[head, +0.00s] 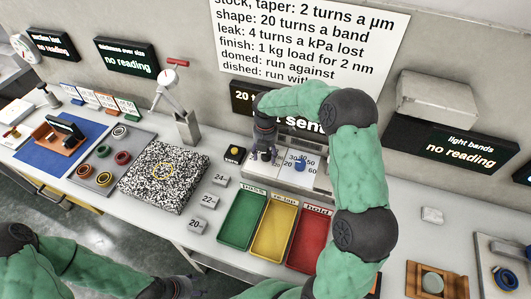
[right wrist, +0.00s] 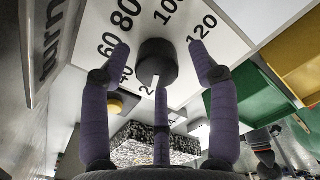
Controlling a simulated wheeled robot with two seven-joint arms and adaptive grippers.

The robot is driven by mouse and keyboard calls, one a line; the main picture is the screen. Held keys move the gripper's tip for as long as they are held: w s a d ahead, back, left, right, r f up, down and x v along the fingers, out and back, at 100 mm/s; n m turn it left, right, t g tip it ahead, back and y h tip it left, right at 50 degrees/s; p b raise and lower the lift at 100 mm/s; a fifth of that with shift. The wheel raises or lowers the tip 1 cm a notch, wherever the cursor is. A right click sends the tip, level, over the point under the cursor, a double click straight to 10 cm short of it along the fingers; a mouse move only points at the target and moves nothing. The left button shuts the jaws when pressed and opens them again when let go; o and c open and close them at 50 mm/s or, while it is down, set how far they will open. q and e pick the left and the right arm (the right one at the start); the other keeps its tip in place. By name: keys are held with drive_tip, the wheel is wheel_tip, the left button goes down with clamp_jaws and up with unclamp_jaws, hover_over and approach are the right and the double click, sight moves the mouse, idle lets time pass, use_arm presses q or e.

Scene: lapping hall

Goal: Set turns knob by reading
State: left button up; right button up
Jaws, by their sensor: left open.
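The turns knob (right wrist: 157,62) is black with a white pointer, on a white dial plate (right wrist: 215,75) with numbers from 40 up to 120. The pointer is toward the low numbers, by a partly hidden figure starting with 2; its exact setting is unclear. My right gripper (head: 263,150) is over the left dial of the grey panel; its fingers (right wrist: 160,65) stand open around the knob with gaps at both sides. A blue knob (head: 300,164) sits on the neighbouring dial, marked 20 to 60. My left gripper (head: 176,289) is low at the front edge, open.
The wall sign (head: 310,40) lists turns per fault. Green (head: 241,222), yellow (head: 274,230) and red (head: 309,240) trays stand before the panel. A speckled plate (head: 163,176) lies left of them.

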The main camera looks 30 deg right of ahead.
drive_tip(key=shift+f, duration=0.1)
drive_tip(key=c, duration=0.9)
